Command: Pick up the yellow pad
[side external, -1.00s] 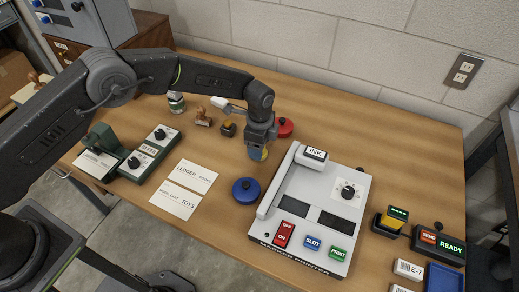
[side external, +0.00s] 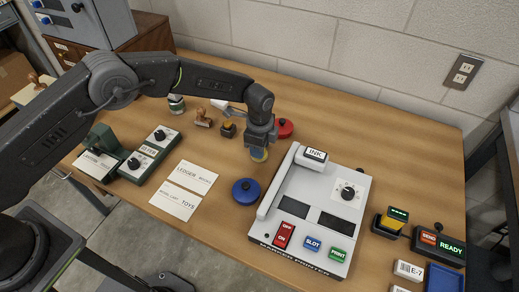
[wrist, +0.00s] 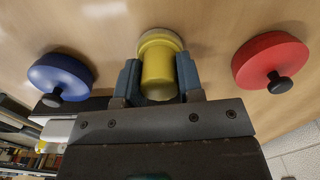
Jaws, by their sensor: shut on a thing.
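The yellow pad (wrist: 158,72) sits between the two fingers of my gripper (wrist: 160,82) in the wrist view, with a finger against each side. My gripper is shut on the pad. The pad is at or very near the wooden table; I cannot tell whether it touches.
A blue pad (side external: 246,191) and a red pad (side external: 285,128) stand on either side of my gripper. The grey ink printer (side external: 300,228) is close on the right. Two paper cards (side external: 176,200) lie at the left. The table (side external: 350,115) is clear toward the back right.

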